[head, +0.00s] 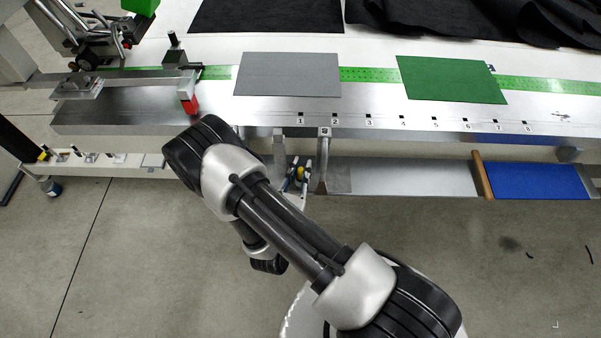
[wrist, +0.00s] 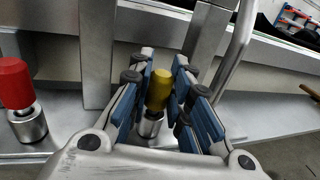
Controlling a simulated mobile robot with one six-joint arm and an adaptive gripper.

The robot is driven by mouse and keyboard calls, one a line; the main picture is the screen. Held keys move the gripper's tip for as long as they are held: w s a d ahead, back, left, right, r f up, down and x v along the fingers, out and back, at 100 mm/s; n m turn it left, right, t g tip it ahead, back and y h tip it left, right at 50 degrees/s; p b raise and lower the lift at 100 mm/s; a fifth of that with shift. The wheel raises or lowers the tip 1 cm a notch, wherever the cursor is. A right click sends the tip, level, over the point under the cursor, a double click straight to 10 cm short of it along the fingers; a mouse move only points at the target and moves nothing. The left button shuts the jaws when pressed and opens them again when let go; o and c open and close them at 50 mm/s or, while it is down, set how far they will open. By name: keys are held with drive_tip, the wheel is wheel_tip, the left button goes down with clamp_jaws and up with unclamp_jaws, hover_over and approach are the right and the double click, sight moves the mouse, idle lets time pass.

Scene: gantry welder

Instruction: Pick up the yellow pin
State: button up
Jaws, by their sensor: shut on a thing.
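The yellow pin (wrist: 158,88) stands upright between the fingers of my gripper (wrist: 160,97) in the wrist view. A metal cylinder (wrist: 151,124) shows below its yellow part. The blue finger pads are closed on the pin from both sides. In the head view, a bit of yellow (head: 299,173) shows between the blue fingers of my gripper (head: 299,176), beside the bench's lower ledge. My arm covers much of the area around it.
A red pin (wrist: 15,85) stands in a metal holder to the left in the wrist view. Metal posts (wrist: 101,55) rise behind the gripper. The bench top holds a grey sheet (head: 288,75) and a green sheet (head: 450,79). A blue mat (head: 538,181) lies on the lower ledge at right.

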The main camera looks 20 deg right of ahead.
sight(300, 169)
clamp_jaws()
drive_tip(key=shift+r, duration=0.15)
wheel_tip(300, 169, up, 22)
drive_tip(key=p, duration=0.8)
drive_tip(key=shift+p, duration=0.4)
